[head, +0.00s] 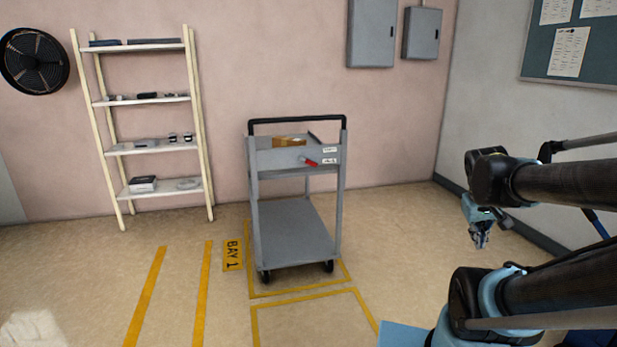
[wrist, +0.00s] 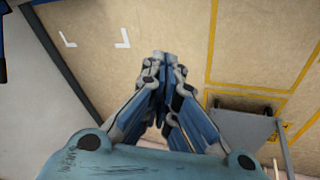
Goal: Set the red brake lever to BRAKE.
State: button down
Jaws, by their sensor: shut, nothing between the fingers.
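The red brake lever (head: 308,161) is on the front side of a grey cart (head: 292,232), near its top. Small white labels (head: 329,161) sit to the right of the lever, too small to read. I cannot tell which setting the lever is at. My gripper (head: 479,240) hangs to the right of the cart, well apart from it. In the wrist view my gripper (wrist: 163,58) is shut and empty over bare floor. Part of the cart (wrist: 240,130) shows at the lower right of the wrist view; the lever is not in that view.
The cart has black wheels and a black handle (head: 297,120), and stands in a yellow floor outline marked BAY 1 (head: 232,255). A brown item (head: 289,141) lies on its top. A shelf rack (head: 150,147) stands left. Floor between cart and gripper is clear.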

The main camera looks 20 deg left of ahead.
jog(key=w+a+r+n+t+h, duration=0.1)
jog(key=w+a+r+n+t, duration=0.2)
jog(key=w, duration=0.8)
jog(key=w+a+r+n+t+h, duration=0.1)
jog(key=w+r+n+t+h, duration=0.2)
jog(key=w, duration=0.9)
jog(key=w+a+r+n+t+y, duration=0.2)
jog(key=w+a+n+t, duration=0.35)
jog(key=w+a, duration=0.95)
jog(key=w+a+f+n+t+y, duration=0.1)
jog(key=w+a+f+n+y, duration=0.15)
jog(key=a, duration=0.45)
jog(key=w+a+f+n+t+y, duration=0.1)
jog(key=a+f+n, duration=0.1)
jog(key=a+n, duration=0.35)
jog(key=w+a+f+n+t+y, duration=0.1)
jog(key=w+a+f+n, duration=0.1)
jog(key=a, duration=0.7)
jog(key=s+a+f+n+y, duration=0.3)
jog(key=a+f, duration=0.4)
jog(key=a, duration=0.3)
jog(key=s+a+f+n+y, duration=0.4)
jog(key=a+f+n+y, duration=0.1)
jog(key=a, duration=0.5)
jog(key=f+n, duration=0.1)
jog(key=n, duration=0.1)
jog(key=shift+s+f+n, duration=0.15)
jog(key=shift+f+n, duration=0.2)
